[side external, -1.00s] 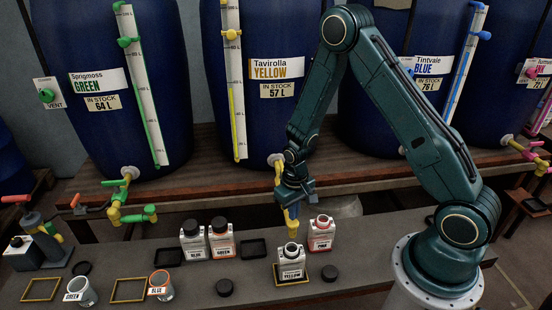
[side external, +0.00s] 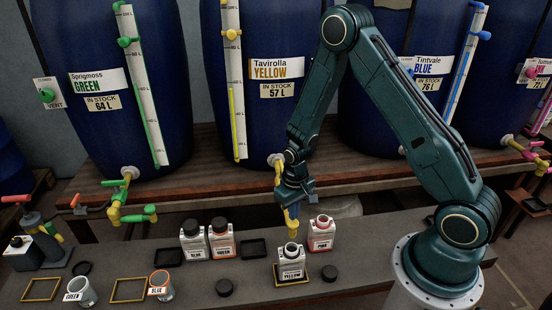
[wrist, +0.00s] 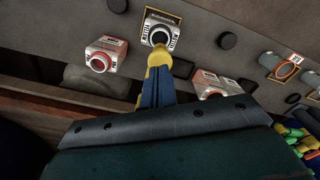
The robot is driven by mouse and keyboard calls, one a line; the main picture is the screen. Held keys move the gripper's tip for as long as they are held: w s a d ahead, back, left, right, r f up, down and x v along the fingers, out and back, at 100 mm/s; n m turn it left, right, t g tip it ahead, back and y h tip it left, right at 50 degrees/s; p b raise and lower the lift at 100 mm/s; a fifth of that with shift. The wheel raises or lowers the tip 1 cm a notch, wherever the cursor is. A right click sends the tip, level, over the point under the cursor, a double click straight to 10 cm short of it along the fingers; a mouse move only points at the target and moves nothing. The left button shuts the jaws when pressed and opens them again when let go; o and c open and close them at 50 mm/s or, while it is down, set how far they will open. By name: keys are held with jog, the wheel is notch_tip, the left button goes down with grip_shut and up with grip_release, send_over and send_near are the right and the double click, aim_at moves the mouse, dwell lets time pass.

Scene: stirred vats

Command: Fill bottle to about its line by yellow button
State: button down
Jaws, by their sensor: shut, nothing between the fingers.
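The open bottle labelled YELLOW (side external: 291,265) stands upright on a yellow-edged mat (side external: 291,283) on the bench. Its fill line and liquid level are too small to make out. My gripper (side external: 292,228) is shut and empty, pointing down just above the bottle's mouth. In the wrist view the bottle (wrist: 160,30) shows its dark mouth close beyond the gripper's tip (wrist: 158,58). The yellow vat (side external: 252,115) stands behind, with a yellow tap (side external: 277,160) partly hidden by my arm. I cannot make out a yellow button.
A red-labelled bottle (side external: 321,233) stands close behind right. Black caps (side external: 330,273) lie around. A green tap (side external: 130,213) overhangs the bench.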

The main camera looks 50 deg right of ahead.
jog(key=shift+f, duration=0.25)
jog(key=shift+f, duration=1.05)
dwell(6.7)
